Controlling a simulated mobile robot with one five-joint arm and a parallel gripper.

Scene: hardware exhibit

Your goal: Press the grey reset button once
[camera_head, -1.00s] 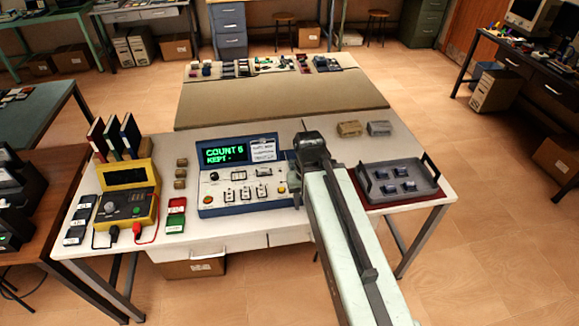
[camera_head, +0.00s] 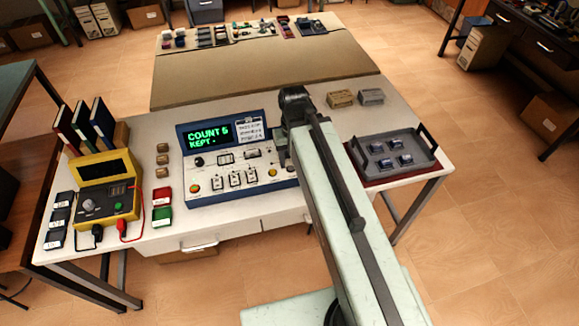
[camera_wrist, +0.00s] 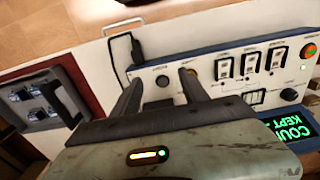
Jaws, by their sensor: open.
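The blue-framed console (camera_head: 240,192) stands on the white bench, its green display (camera_head: 208,134) reading COUNT 6, KEPT -. In the wrist view, a dark grey round button (camera_wrist: 162,80) sits at the end of the control row, beside an amber button (camera_wrist: 190,73). I take it for the reset button; its label is too small to read. My gripper (camera_wrist: 160,76) is open, its two fingers on either side of the grey button in the picture. I cannot tell whether they touch the panel. In the head view my arm and gripper (camera_head: 284,155) hide that end of the console.
A grey tray (camera_head: 425,150) with several small dark parts lies right of my arm. A yellow meter (camera_head: 104,187), red and green boxes, and small brown blocks stand left of the console. Two small boxes (camera_head: 341,98) sit behind my gripper.

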